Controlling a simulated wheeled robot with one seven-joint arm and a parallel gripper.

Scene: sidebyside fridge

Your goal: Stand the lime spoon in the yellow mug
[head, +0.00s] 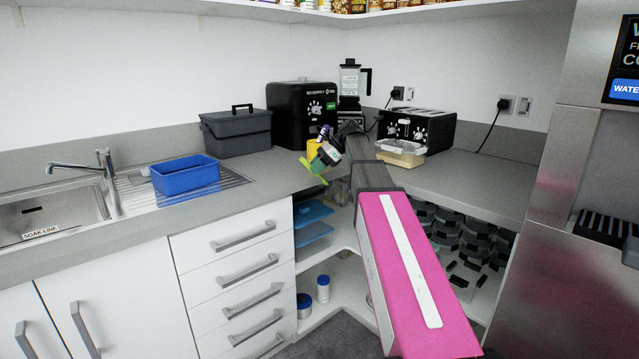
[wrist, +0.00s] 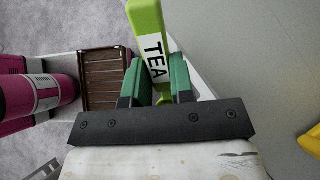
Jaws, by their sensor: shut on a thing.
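The lime spoon (head: 308,164) is held at the counter's front edge in the head view. In the wrist view the lime spoon (wrist: 147,22) shows as a broad lime piece with a "TEA" label, between the two green fingers. My gripper (wrist: 158,70) is shut on it; in the head view my gripper (head: 318,165) hangs near the counter corner. The yellow mug (head: 313,147) stands just behind my gripper, partly hidden by it. Only a bit of the yellow mug (wrist: 311,142) shows at the right edge of the wrist view, apart from the spoon.
A blue basin (head: 186,176) sits on the drainer at left. A lidded tub (head: 401,153) is right of my arm. Open shelves lie below the corner.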

